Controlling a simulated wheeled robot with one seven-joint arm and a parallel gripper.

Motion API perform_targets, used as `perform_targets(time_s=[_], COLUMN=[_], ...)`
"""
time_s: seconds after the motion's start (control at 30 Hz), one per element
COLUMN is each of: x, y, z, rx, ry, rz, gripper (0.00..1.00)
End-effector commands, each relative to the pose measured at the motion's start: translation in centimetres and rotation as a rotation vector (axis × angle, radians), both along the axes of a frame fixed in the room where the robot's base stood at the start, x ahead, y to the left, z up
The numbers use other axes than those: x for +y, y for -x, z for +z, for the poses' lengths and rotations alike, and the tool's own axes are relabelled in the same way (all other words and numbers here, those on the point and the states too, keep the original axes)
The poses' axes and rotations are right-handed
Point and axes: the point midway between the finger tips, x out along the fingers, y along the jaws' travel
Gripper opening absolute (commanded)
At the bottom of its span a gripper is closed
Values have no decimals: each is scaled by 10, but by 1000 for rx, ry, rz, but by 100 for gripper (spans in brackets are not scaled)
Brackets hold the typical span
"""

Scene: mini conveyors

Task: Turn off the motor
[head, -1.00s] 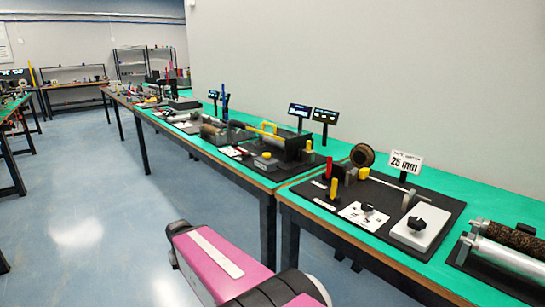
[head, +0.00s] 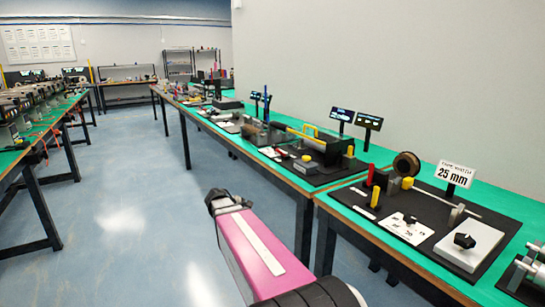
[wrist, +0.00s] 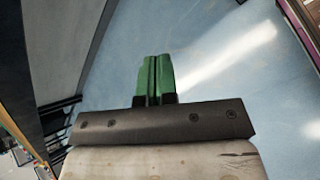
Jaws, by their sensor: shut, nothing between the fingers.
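My gripper (wrist: 154,80) shows in the wrist view, with its two green fingers shut together and nothing between them. It is over the blue floor, apart from the tables. In the head view my magenta arm reaches out in the lower middle, and the gripper cannot be made out there. No motor or switch is clearly labelled. On the near right table are a black knob (head: 464,241) on a white block (head: 470,247) and a smaller black knob (head: 409,219) on a white card. Farther left is a dark machine (head: 322,148) with a yellow handle.
A long green-topped table (head: 262,139) runs along the wall, and a nearer one (head: 352,206) continues to the right. A sign reading 25 mm (head: 455,175) stands there. Another row of tables (head: 50,132) is at the left. The blue floor (head: 130,220) between is clear.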

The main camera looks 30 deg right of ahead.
Motion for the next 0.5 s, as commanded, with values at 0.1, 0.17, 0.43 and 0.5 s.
perform_targets(time_s=[0.1,0.17,0.43,0.5], x=[-26,-37,-72,-77], y=[-31,-43,-89,-97], z=[34,53,138,155], rx=[108,172,472,537], ry=[180,269,639,707], rz=[96,135,232,238], gripper=[0,0,0,0])
